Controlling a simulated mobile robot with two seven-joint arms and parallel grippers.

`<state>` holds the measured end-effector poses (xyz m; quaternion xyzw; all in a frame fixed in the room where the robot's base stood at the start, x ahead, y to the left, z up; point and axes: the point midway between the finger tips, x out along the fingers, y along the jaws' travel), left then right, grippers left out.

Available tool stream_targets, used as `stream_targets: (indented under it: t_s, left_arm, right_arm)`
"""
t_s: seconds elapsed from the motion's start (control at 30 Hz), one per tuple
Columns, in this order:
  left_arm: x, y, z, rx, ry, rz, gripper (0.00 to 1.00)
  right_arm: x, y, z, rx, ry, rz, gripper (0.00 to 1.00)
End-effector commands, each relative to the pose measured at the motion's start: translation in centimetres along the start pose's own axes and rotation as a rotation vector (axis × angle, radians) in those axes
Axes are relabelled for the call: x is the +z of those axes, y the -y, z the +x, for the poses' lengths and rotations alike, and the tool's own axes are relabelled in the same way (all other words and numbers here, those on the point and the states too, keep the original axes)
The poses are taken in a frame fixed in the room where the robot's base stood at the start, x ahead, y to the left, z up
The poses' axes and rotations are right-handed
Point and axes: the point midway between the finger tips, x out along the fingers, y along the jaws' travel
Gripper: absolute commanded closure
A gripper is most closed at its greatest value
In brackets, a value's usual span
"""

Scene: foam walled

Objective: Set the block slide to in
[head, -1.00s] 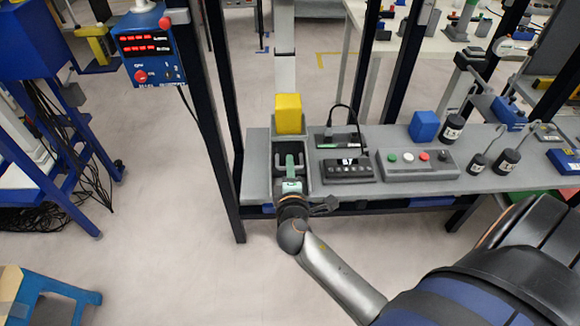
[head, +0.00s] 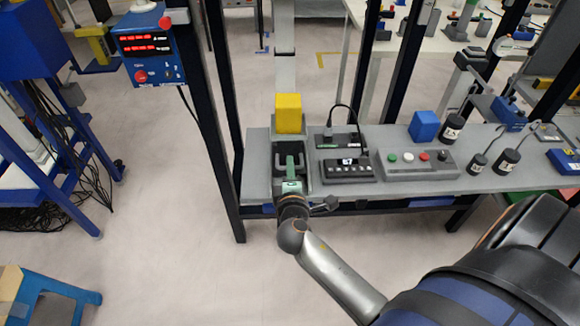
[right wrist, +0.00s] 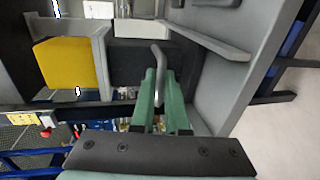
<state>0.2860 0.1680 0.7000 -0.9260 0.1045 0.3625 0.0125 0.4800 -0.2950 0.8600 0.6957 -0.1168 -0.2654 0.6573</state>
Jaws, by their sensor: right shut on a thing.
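The block slide is a grey channel (head: 260,190) at the left end of the grey bench, with dark inner faces. A yellow block (head: 289,112) sits at its far end; it also shows at the left of the right wrist view (right wrist: 72,62). A grey bar handle (right wrist: 161,62) stands in the channel. My right gripper (head: 291,162) reaches into the near end of the channel. In the right wrist view its green fingers (right wrist: 160,85) are shut on the handle, one on each side. The left gripper is in neither view.
Right of the slide are a small black device with a display (head: 346,171) and a grey button box (head: 418,164). A blue cube (head: 424,125) and dark cylindrical weights (head: 507,161) stand further right. A dark upright post (head: 226,140) rises close on the left.

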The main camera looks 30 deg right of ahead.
Motion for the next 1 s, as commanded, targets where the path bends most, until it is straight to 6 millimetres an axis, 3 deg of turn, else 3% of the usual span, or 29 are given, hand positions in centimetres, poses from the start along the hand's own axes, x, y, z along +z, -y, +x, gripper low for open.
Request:
stream_targets:
  t_s: [0.47,0.57,0.83,1.0]
  left_arm:
    - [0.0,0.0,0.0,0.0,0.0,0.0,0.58]
    - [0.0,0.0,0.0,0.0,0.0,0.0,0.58]
    - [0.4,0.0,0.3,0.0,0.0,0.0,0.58]
    - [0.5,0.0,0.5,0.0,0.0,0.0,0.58]
  right_arm:
    - [0.0,-0.1,0.2,0.001,0.0,-0.001,1.0]
    - [0.0,-0.3,1.4,0.003,0.001,-0.002,1.0]
    - [-0.1,-1.5,7.2,0.003,0.0,-0.001,1.0]
    - [-0.1,-2.0,9.1,0.0,-0.001,0.0,1.0]
